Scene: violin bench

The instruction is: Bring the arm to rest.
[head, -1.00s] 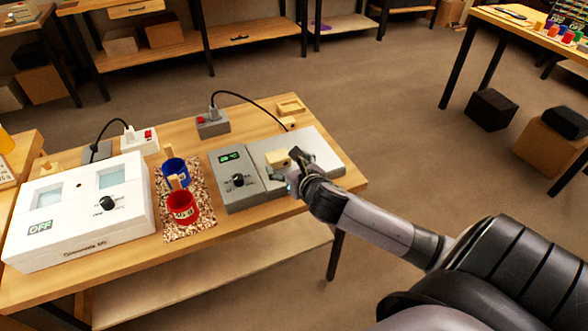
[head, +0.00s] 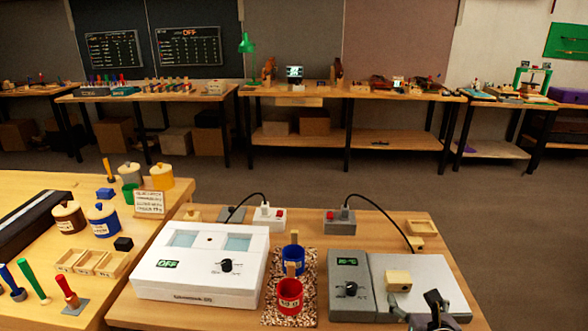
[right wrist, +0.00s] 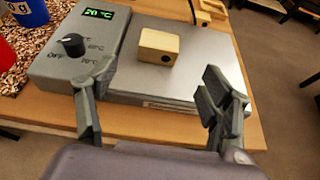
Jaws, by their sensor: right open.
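My right gripper (head: 432,312) is at the bottom right of the head view, by the front right of the grey hot plate (head: 350,307). In the right wrist view my right gripper (right wrist: 158,92) has its two fingers wide apart with nothing between the tips. A small wooden block (right wrist: 158,46) with a dark hole rests on the metal plate, beyond the fingers and apart from them. The block also shows in the head view (head: 397,281). The plate's display reads 20 °C. My left gripper is not in view.
A white device (head: 200,290) showing OFF stands left of a speckled mat with a red cup (head: 289,296) and a blue cup (head: 293,259). Switch boxes (head: 340,222) and a wooden tray (head: 421,228) stand behind. Jars and tools crowd the left table. Floor is open to the right.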

